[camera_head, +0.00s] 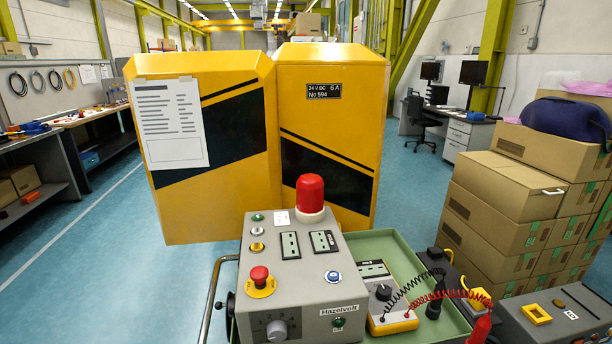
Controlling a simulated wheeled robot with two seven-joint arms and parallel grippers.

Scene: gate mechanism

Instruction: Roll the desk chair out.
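A dark desk chair (422,124) stands in the background on the right, beside a desk (468,134) with grey-white drawers. Its backrest, seat and base show small and far off. It stands on the blue floor with its back and seat partly against the desk area. Neither of my grippers shows in the head view.
Two yellow cabinets (325,120) with black stripes block the middle. A grey control box (300,270) with a red lamp (310,194) and a green tray (400,250) stand close in front. Stacked cardboard boxes (505,185) fill the right. Blue floor (95,245) is open at left.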

